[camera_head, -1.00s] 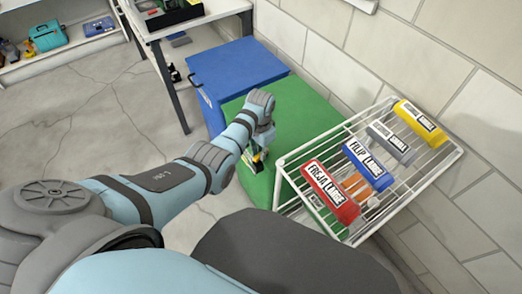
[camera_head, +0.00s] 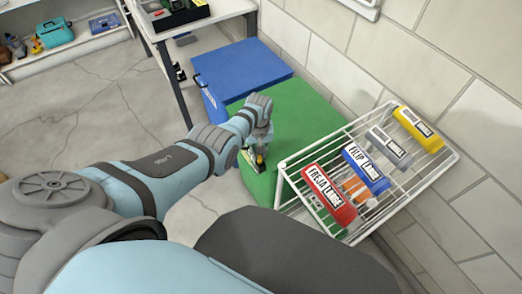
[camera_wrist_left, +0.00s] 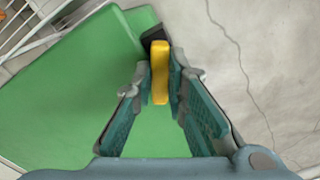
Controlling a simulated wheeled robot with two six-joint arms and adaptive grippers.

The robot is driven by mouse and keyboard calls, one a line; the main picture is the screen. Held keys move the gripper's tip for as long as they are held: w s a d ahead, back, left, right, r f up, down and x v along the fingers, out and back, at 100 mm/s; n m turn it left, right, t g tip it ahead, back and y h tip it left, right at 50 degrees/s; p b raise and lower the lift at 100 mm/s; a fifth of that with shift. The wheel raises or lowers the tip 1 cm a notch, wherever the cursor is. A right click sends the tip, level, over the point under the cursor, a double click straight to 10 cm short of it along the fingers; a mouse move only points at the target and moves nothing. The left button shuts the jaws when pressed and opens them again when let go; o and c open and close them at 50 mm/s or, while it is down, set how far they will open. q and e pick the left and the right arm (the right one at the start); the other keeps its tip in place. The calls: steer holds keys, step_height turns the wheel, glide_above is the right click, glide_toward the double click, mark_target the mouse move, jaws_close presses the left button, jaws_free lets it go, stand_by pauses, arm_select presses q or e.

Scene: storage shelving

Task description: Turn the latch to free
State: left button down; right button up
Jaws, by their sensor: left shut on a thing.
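The yellow latch (camera_wrist_left: 160,72) shows in the left wrist view as a narrow bar between my fingers, beside a dark mount (camera_wrist_left: 151,37) at the edge of the green box (camera_wrist_left: 60,110). My left gripper (camera_wrist_left: 161,85) is shut on the latch, with one finger on each side. In the head view my left gripper (camera_head: 257,160) reaches down at the near left side of the green box (camera_head: 300,110). Only a bit of yellow shows there; the arm and fingers hide most of the latch. My right gripper is not in view.
A white wire rack (camera_head: 283,180) with red, blue, grey and yellow labelled items stands right of the green box, close to the gripper. A blue box (camera_head: 235,70) stands behind it. A brick wall (camera_head: 440,60) bounds the right; open floor (camera_head: 70,110) lies left.

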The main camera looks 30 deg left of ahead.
arm_select(q)
steer(key=n, duration=0.3)
steer(key=n+p, duration=0.1)
steer(key=n, duration=0.1)
steer(key=shift+s+a, duration=0.3)
steer(key=shift+n, duration=0.4)
steer(key=c, duration=1.6)
jaws_free()
steer(key=shift+r, duration=0.1)
steer(key=shift+w+r, duration=0.1)
steer(key=shift+r, duration=0.15)
step_height(320, 180, up, 11)
steer(key=shift+r, duration=0.15)
